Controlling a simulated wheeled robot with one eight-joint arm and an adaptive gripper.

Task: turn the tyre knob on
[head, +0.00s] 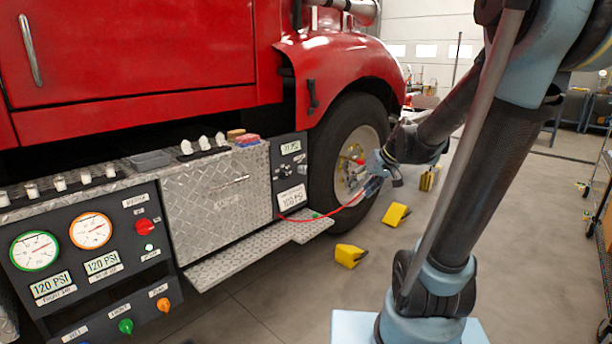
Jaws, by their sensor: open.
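The front tyre (343,135) of the red truck stands at the middle of the head view. A small red part (360,162) shows at its pale wheel hub, and I cannot make out its shape. My gripper (371,180) is open in front of the wheel, close to the hub, and partly covers it. I cannot tell whether it touches anything. A thin red hose (335,212) runs from the small side panel (289,172) to the wheel near my gripper. No label in view clearly marks a tyre knob.
A gauge panel at the left has a red knob (143,225), a green knob (126,326) and an orange knob (163,304). A metal step (240,262) juts out below the truck. Yellow chocks (350,256) (396,214) lie on the floor. The floor at right is mostly clear.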

